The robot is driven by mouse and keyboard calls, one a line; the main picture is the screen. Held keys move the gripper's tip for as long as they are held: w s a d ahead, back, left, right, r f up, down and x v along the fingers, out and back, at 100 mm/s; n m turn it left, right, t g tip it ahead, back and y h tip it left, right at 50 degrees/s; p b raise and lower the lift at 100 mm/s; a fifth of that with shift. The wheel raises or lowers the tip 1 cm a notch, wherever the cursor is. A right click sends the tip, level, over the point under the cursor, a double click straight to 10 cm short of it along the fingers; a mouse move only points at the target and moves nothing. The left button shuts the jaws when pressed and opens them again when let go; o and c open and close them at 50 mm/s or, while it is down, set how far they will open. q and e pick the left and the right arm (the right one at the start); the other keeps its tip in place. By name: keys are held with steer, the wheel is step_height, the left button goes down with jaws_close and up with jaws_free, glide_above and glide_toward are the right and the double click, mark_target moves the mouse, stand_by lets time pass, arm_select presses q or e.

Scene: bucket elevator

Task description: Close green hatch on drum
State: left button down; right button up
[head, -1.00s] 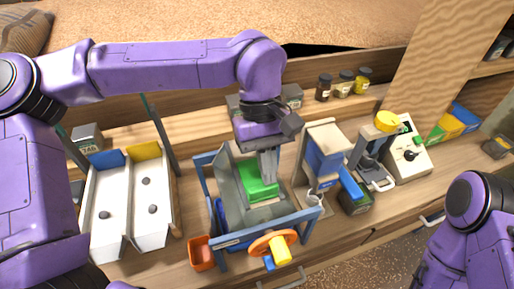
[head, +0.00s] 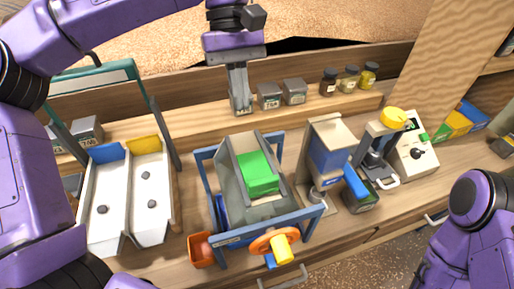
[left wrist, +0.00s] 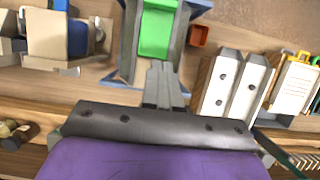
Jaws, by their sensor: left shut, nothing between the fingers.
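The green hatch (head: 258,174) lies on the grey drum (head: 228,180), which sits in a blue frame with an orange wheel (head: 272,241) and yellow handle at its front. I cannot tell whether the hatch is fully closed. My left gripper (head: 241,106) is shut and empty, raised behind the drum and apart from it. The left wrist view also shows the green hatch (left wrist: 158,28) beyond the shut fingertips (left wrist: 160,68). My right arm shows at the lower right, but its gripper is out of view.
A white two-lane tray (head: 128,195) stands left of the drum, and an orange bin (head: 201,250) is at its front left. A blue and beige device (head: 328,155) stands close on the right. Jars and grey tins (head: 269,97) line the back shelf.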

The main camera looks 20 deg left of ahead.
arm_select(q)
glide_above(254, 177)
steer(key=w+a, duration=0.2)
steer(key=w, duration=0.1)
step_height(254, 177, down, 9)
steer(key=shift+a+f+p, duration=0.1)
steer(key=shift+p, duration=0.3)
steer(key=s+d, duration=0.2)
steer(key=s, duration=0.1)
steer(key=shift+d+p, duration=0.15)
steer(key=shift+p, duration=0.2)
